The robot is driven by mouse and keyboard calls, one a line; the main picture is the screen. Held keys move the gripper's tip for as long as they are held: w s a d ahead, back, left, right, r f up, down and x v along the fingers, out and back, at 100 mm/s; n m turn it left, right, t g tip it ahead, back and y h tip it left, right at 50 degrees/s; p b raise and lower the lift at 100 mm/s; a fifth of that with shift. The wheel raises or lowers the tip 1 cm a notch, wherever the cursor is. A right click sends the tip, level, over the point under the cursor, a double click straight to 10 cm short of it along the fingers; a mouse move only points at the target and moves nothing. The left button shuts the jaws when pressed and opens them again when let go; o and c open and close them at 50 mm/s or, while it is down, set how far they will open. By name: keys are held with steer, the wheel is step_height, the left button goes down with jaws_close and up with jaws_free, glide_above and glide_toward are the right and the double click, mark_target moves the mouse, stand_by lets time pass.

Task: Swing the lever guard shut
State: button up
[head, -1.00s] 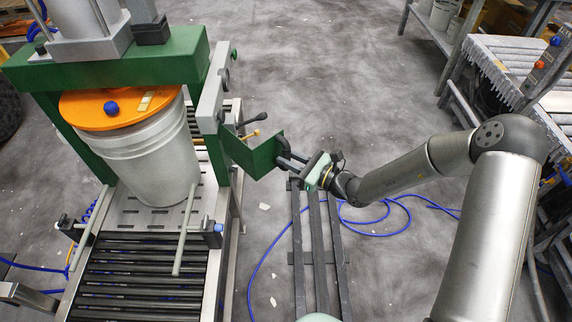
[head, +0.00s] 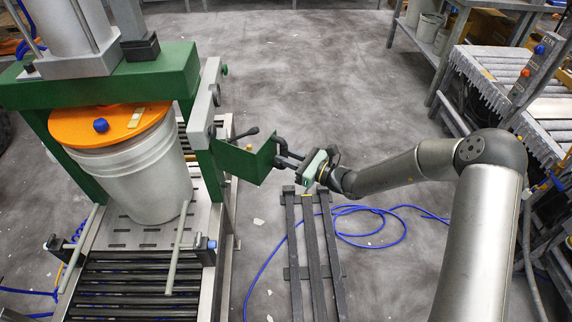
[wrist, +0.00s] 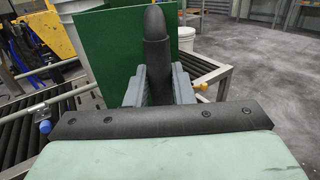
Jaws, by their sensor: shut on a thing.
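The lever guard (head: 243,161) is a green sheet-metal box on the right side of the press frame. In the wrist view its flat green panel (wrist: 112,50) stands upright ahead. My gripper (head: 290,159) is shut on the guard's black handle (head: 281,145); the handle (wrist: 155,50) rises between the two grey fingers (wrist: 160,88) in the wrist view. A black-knobbed lever (head: 240,134) sticks out above the guard's top edge. A yellow knob (wrist: 203,87) shows just right of the fingers in the wrist view. The guard's hinge is not clear.
The green press (head: 150,75) stands at left over a white pail (head: 140,180) with an orange lid (head: 125,122). A roller conveyor (head: 135,280) runs beneath. A dark slatted rack (head: 312,250) and a blue hose (head: 385,240) lie below my arm. Open floor lies behind.

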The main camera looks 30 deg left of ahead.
steer(key=shift+w+a, duration=0.2)
steer(key=shift+w, duration=0.35)
steer(key=shift+w+a+b, duration=0.25)
steer(key=shift+w+a, duration=0.2)
steer(key=shift+w, duration=0.25)
steer(key=shift+w+a+b, duration=0.25)
steer(key=shift+w+a, duration=0.25)
steer(key=shift+w, duration=0.25)
steer(key=shift+w+a+b, duration=0.25)
steer(key=shift+w+a, duration=0.2)
steer(key=shift+w, duration=0.25)
steer(key=o, duration=1)
